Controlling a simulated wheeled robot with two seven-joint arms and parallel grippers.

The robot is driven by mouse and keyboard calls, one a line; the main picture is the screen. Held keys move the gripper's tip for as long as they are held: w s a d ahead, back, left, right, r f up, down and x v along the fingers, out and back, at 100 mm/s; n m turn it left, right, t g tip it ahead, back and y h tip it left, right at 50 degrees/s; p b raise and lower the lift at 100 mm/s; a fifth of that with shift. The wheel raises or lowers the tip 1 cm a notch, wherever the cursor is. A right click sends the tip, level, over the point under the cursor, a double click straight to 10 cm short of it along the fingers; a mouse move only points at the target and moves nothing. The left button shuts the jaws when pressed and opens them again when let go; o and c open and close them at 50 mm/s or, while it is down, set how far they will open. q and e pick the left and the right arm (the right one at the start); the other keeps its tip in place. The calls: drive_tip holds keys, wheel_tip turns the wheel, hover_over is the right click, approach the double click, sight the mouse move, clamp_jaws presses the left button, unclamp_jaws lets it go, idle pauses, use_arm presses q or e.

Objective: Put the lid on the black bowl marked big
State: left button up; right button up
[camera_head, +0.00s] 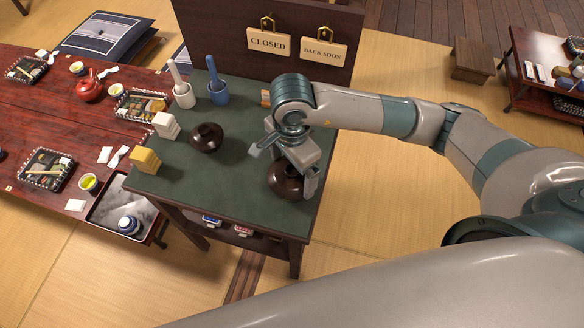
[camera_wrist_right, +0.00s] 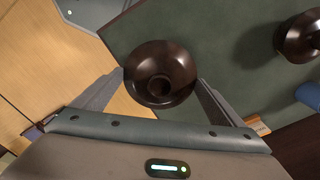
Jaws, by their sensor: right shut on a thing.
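My right gripper (camera_head: 292,180) is over the near right part of the green-topped stand. It is shut on a dark brown round lid (camera_wrist_right: 161,75) with a ring-shaped knob, which lies between the two fingers in the wrist view. The dark piece also shows under the gripper in the head view (camera_head: 284,187). Whether a bowl is beneath it is hidden. A second dark brown round piece (camera_head: 207,137) with a ring-like top stands farther left, apart from the gripper; it also shows at the wrist view's right edge (camera_wrist_right: 300,38). No size marking is readable. My left gripper is not in view.
A grey mortar (camera_head: 184,96) and a blue mortar (camera_head: 219,93) with pestles stand at the back of the green top (camera_head: 237,178). A brown sign board (camera_head: 220,40) rises behind. Green space lies between the dark pieces.

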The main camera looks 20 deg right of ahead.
drive_tip(key=shift+s+d+f+b, duration=0.1)
drive_tip(key=shift+d+f+b, duration=0.3)
drive_tip(key=shift+b, duration=0.25)
idle(0.3)
drive_tip(key=o, duration=0.7)
drive_tip(key=shift+o, duration=0.2)
drive_tip(key=shift+r, duration=0.15)
drive_tip(key=shift+a+r+p, duration=0.25)
drive_tip(key=shift+r+p, duration=0.15)
drive_tip(key=shift+r, duration=0.55)
drive_tip(key=shift+a+r+p, duration=0.2)
drive_tip(key=shift+r+p, duration=0.2)
drive_tip(key=shift+r, duration=0.5)
drive_tip(key=shift+r+p, duration=0.5)
drive_tip(key=shift+r, duration=0.8)
